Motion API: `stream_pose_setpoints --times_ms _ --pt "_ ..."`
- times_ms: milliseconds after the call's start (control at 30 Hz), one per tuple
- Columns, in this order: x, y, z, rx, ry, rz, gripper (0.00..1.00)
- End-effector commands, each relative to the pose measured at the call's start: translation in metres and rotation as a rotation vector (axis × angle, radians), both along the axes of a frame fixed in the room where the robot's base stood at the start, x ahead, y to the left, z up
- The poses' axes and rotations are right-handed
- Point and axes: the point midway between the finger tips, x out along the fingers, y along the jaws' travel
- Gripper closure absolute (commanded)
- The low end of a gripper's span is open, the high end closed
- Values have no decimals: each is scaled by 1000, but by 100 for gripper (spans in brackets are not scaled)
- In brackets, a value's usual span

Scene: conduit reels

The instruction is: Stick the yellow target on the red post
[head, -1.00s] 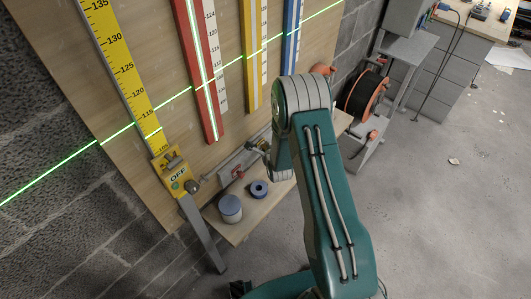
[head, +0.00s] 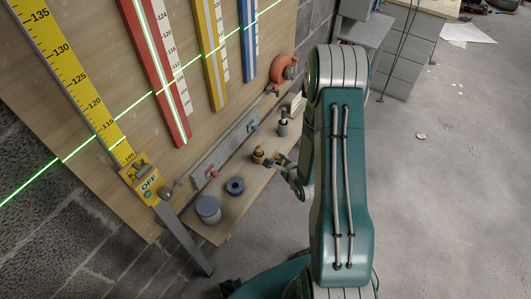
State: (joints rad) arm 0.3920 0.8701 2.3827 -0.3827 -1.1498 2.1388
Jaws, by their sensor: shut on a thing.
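The red post (head: 155,75) stands upright on the wooden board, with a white numbered scale along its right side. A green laser line crosses it. My gripper (head: 276,163) is low over the right part of the shelf, below and to the right of the red post and apart from it. It is shut on a small yellowish piece (head: 277,156), which looks like the yellow target; my fingers and arm partly hide it. A small dark piece with an amber top (head: 258,154) stands on the shelf just left of my gripper.
A yellow post (head: 212,55) and a blue post (head: 248,40) stand right of the red one. The wooden shelf (head: 232,205) bears a grey-blue can (head: 208,209), a blue ring (head: 235,186) and a grey-topped piece (head: 283,124). A yellow staff (head: 75,85) leans at left.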

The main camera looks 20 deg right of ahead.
Motion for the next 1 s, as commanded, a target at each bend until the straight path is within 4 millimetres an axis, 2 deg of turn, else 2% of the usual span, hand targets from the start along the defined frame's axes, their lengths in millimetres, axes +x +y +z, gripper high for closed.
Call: stream_pose_setpoints --times_ms 233,1000 --pt "-15 -11 0 0 0 -2 100" --pt "-35 -26 0 0 0 0 100"
